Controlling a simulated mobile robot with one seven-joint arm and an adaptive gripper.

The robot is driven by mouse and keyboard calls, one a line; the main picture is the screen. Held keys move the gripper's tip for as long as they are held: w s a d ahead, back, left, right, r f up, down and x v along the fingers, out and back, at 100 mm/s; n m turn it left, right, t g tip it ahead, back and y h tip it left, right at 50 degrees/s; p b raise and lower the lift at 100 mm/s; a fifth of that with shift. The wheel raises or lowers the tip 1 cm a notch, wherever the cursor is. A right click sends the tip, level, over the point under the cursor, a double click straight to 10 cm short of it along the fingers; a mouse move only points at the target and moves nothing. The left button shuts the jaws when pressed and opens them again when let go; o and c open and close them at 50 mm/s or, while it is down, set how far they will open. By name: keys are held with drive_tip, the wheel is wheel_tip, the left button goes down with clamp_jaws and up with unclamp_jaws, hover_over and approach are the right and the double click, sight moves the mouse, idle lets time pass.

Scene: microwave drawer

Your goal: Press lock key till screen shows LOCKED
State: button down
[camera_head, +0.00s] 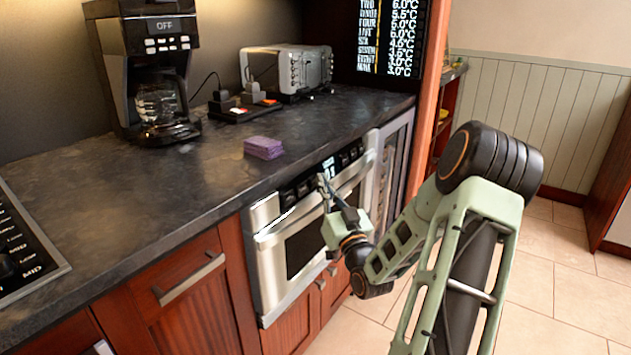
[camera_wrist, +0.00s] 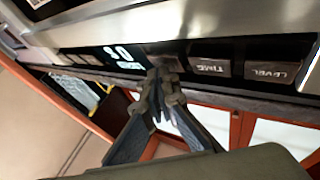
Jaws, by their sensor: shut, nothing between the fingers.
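The microwave drawer (camera_head: 268,264) is a steel unit set under the dark counter, with a black control strip along its top edge. Its lit screen (camera_wrist: 122,56) shows upside down in the wrist view, with large digits and small text I cannot read surely. Beside it are keys marked TIME (camera_wrist: 209,68) and LEVEL (camera_wrist: 270,73), also inverted. My gripper (camera_wrist: 160,76) is shut and empty, its tips at the strip between screen and TIME key, partly over a key whose label I cannot read. Contact is unclear. In the head view my gripper (camera_head: 323,183) is at the strip.
The drawer handle (camera_head: 275,238) juts out below the strip. On the counter (camera_head: 200,185) are a purple sponge (camera_head: 263,147), a coffee maker (camera_head: 150,75) and a toaster (camera_head: 300,70). A glass-fronted unit (camera_head: 390,165) stands right of the drawer. Tiled floor (camera_head: 545,275) is open at right.

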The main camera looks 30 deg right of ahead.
drive_tip(key=shift+s+d, duration=0.2)
drive_tip(key=shift+s, duration=0.3)
drive_tip(key=shift+s+r, duration=0.1)
drive_tip(key=s, duration=0.1)
drive_tip(key=s+d, duration=0.1)
drive_tip(key=s, duration=0.1)
drive_tip(key=s+d+r, duration=0.1)
drive_tip(key=shift+s, duration=0.2)
drive_tip(key=shift+r, duration=0.1)
idle(0.9)
